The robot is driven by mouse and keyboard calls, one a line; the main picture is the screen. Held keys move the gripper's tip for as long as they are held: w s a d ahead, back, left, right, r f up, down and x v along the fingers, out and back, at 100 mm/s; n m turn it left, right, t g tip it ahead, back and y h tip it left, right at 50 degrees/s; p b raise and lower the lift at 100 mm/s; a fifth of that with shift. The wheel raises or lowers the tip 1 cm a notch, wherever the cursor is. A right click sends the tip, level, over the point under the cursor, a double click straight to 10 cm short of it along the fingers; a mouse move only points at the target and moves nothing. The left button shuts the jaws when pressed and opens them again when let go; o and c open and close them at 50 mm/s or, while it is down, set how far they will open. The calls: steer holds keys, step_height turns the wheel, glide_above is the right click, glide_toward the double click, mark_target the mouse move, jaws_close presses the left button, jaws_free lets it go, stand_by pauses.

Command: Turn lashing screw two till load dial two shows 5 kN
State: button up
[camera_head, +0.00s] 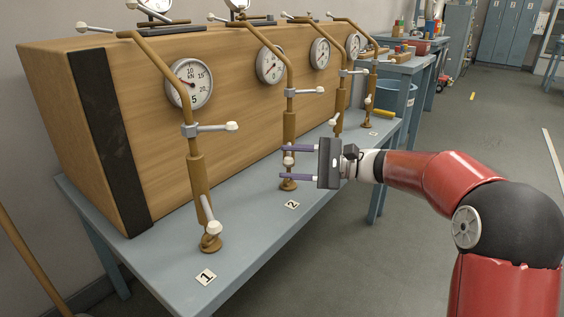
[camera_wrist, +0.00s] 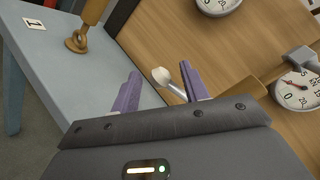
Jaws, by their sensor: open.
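Lashing screw two (camera_head: 289,125) is a brown upright rod with a grey collar and side handle, standing behind the number 2 plate (camera_head: 291,204). Its lower crank has a white knob (camera_head: 289,160), which also shows in the wrist view (camera_wrist: 161,75). My gripper (camera_head: 284,163) is open, with its purple fingers reaching to the screw from the right. In both views the knob appears between the fingertips; contact is not visible. Load dial two (camera_head: 270,64) is a white round gauge on the wooden crate behind; its exact reading is too small to tell.
Lashing screw one (camera_head: 197,175) with its dial (camera_head: 190,83) stands nearer, at the left. More screws and dials stand farther along the blue bench (camera_head: 240,245). The wooden crate (camera_head: 150,130) closes off the back. Open floor (camera_head: 440,130) lies to the right.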

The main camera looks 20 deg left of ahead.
steer(key=d, duration=0.5)
steer(key=shift+w, duration=0.35)
steer(key=s+d+f+n+t+h, duration=0.1)
steer(key=s+d+f+h, duration=0.2)
steer(key=s, duration=0.4)
steer(key=s+d+n+t+h, duration=0.1)
steer(key=s+d+t+h, duration=0.15)
steer(key=s+h, duration=0.35)
steer(key=s+d+f+n+t+h, duration=0.1)
steer(key=s+d+f+t+h, duration=0.1)
steer(key=s+d+h, duration=0.2)
steer(key=s+d+f+n+t+h+p, duration=0.1)
steer(key=s+d+f+n+t+h, duration=0.1)
steer(key=s+d, duration=0.9)
steer(key=d+f+t+h, duration=0.1)
steer(key=d+h, duration=0.1)
steer(key=d, duration=0.1)
steer(key=shift+s+d+f+h+p, duration=0.2)
steer(key=shift+s+f+h+p, duration=0.1)
steer(key=shift+h, duration=0.1)
steer(key=shift+r, duration=0.1)
steer(key=shift+c, duration=0.4)
